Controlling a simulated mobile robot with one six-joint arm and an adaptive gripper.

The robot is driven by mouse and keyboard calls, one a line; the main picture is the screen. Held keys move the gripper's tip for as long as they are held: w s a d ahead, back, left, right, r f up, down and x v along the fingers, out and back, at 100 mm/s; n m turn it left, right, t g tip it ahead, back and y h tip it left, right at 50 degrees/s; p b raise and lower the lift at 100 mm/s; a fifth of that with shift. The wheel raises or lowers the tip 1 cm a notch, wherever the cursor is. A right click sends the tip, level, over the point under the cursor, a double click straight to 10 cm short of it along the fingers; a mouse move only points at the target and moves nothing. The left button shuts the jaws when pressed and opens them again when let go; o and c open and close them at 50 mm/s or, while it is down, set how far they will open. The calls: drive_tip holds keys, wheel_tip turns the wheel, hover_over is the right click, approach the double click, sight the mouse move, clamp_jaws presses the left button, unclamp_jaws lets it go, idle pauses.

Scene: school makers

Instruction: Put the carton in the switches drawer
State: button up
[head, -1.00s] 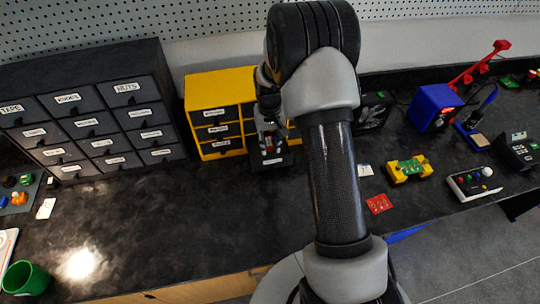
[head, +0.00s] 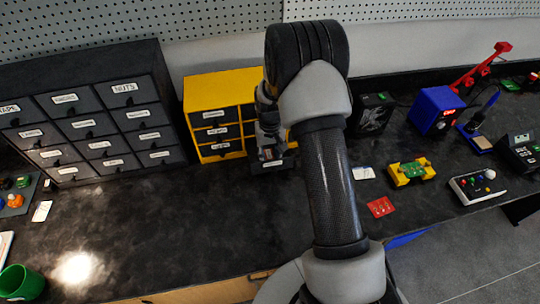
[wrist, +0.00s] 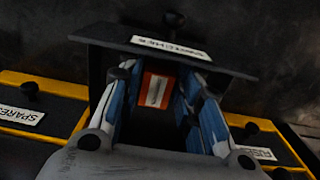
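The switches drawer (wrist: 225,62) is pulled out of the yellow cabinet. Its dark front with a white label crosses the top of the wrist view, and its front also shows in the head view (head: 271,166). The carton (wrist: 157,90), small and orange-red with a white label, lies between the fingers inside the drawer's outline. My gripper (wrist: 160,82) points down into the drawer. Its blue-and-white fingers stand apart on either side of the carton, with a dark gap visible at the right. The carton's underside is hidden. In the head view my gripper (head: 269,148) is at the drawer.
The yellow cabinet (head: 217,87) stands against the pegboard wall, with a spares drawer (wrist: 25,116) beside the open one. A large dark drawer cabinet (head: 85,110) stands left. A red card (head: 381,207) and a yellow board holder (head: 411,172) lie right. The front bench is clear.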

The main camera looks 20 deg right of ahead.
drive_tip(key=o, duration=0.3)
drive_tip(key=shift+r, duration=0.1)
wheel_tip(320, 180, up, 12)
drive_tip(key=p, duration=0.3)
wheel_tip(320, 180, up, 11)
drive_tip(key=t, duration=0.1)
hover_over(270, 158)
drive_tip(key=s+a, duration=0.3)
drive_tip(key=s, duration=0.1)
drive_tip(key=s+a+r+n+t, duration=0.1)
drive_tip(key=s+a+r, duration=0.2)
drive_tip(key=s+r, duration=0.4)
drive_tip(key=s+a+r+n+t, duration=0.1)
drive_tip(key=s+a+r, duration=0.25)
drive_tip(key=s, duration=0.55)
drive_tip(key=s+a+t, duration=0.1)
drive_tip(key=s, duration=0.8)
drive_tip(key=shift+r+t, duration=0.2)
drive_tip(key=shift+t, duration=0.1)
